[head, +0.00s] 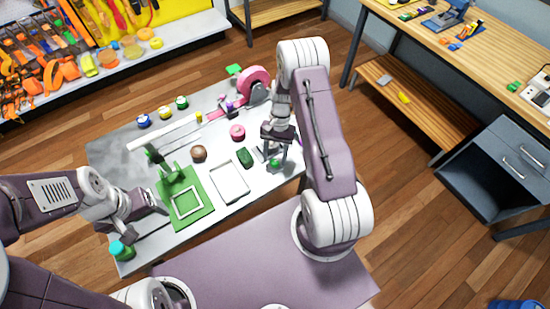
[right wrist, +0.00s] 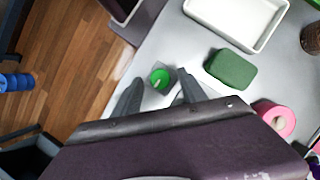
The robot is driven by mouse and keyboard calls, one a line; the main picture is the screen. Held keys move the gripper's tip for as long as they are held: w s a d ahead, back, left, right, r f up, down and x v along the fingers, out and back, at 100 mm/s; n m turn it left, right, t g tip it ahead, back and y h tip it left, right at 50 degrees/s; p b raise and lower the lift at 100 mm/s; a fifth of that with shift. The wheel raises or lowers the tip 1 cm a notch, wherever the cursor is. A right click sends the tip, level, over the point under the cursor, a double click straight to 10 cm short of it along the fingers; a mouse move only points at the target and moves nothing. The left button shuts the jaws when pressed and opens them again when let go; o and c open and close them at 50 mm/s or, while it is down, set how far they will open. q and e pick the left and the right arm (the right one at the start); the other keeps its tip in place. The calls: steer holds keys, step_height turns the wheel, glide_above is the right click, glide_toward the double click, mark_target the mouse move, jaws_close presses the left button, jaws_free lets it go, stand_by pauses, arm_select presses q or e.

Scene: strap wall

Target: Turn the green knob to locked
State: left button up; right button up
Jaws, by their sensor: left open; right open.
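The green knob (right wrist: 159,77) is round with a pale pointer mark and sits on a small grey base on the table. In the head view the knob (head: 274,163) shows just below my right gripper. My right gripper (right wrist: 155,88) is open, its two fingers on either side of the knob with gaps visible; I cannot tell its height over the knob. It also shows in the head view (head: 275,150). My left gripper (head: 158,202) is open and empty, near the green board. I cannot read any locked mark.
A dark green block (right wrist: 231,68), a white tray (right wrist: 237,20) and a pink roll (right wrist: 275,119) stand near the knob. A green board (head: 201,214) and a green jar with a teal lid (head: 121,250) lie toward the left. Several colored jars line the back.

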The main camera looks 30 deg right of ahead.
steer(key=b+v, duration=0.1)
steer(key=v, duration=0.7)
